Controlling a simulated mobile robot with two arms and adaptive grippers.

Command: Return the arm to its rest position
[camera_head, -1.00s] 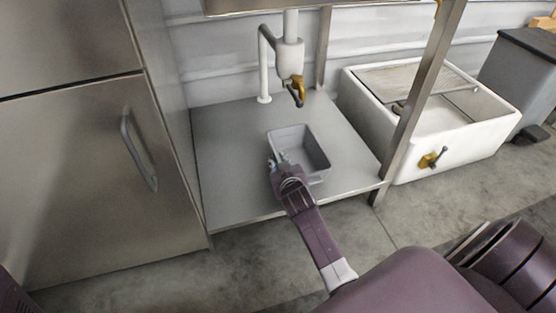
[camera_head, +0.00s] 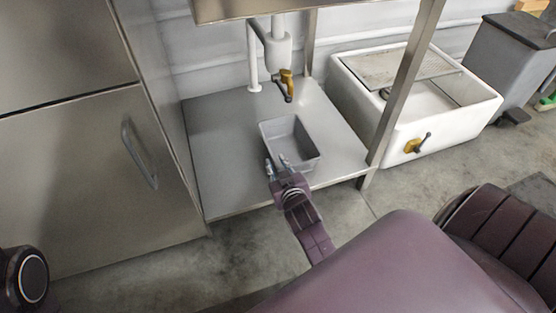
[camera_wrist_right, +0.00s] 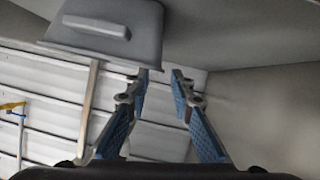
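My right arm reaches in from the bottom of the head view, and its right gripper (camera_head: 277,164) is at the near left side of a grey bin (camera_head: 308,167). The gripper is open with nothing between its blue-padded fingers, as the right wrist view (camera_wrist_right: 159,80) shows. The bin stands on a metal shelf and looks empty. In the wrist view the bin (camera_wrist_right: 142,48) is at the top, apart from the fingertips. My left gripper is not in view; only a dark round part of my own body shows at the lower left.
The metal shelf (camera_head: 222,150) is otherwise clear. A white dispenser pipe with a brass valve (camera_head: 287,84) hangs above it. A steel post (camera_head: 408,85) stands at its right front corner. A steel cabinet (camera_head: 75,180) is left, a white basin (camera_head: 350,105) right.

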